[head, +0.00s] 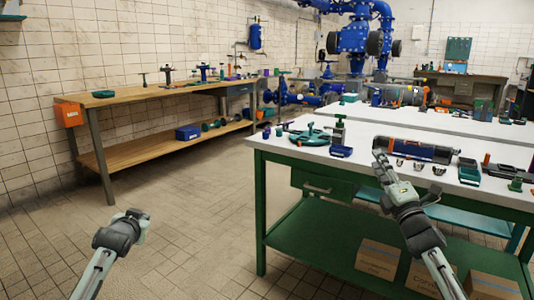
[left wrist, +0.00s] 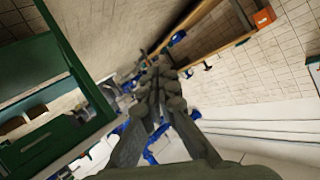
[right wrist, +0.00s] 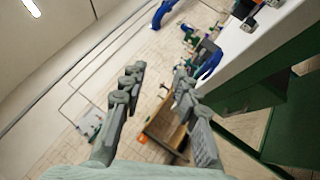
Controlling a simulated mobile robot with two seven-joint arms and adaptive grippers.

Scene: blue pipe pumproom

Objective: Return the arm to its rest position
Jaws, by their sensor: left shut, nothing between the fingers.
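My left gripper (head: 138,216) is shut and empty, over the open floor left of the green workbench. Its closed fingers also show in the left wrist view (left wrist: 160,75). My right gripper (head: 380,160) shows at the front edge of the green workbench (head: 285,152), close to a dark cylinder with orange and blue parts (head: 414,150). In the right wrist view its two fingers (right wrist: 158,75) stand apart with nothing between them. Whether it is above the bench top or just in front of it is hard to tell.
A wooden bench (head: 130,95) with tools stands along the left wall. A green wheel (head: 311,135) and small parts lie on the green workbench. Cardboard boxes (head: 378,258) stand on its lower shelf. The tiled floor (head: 190,200) between the benches is clear.

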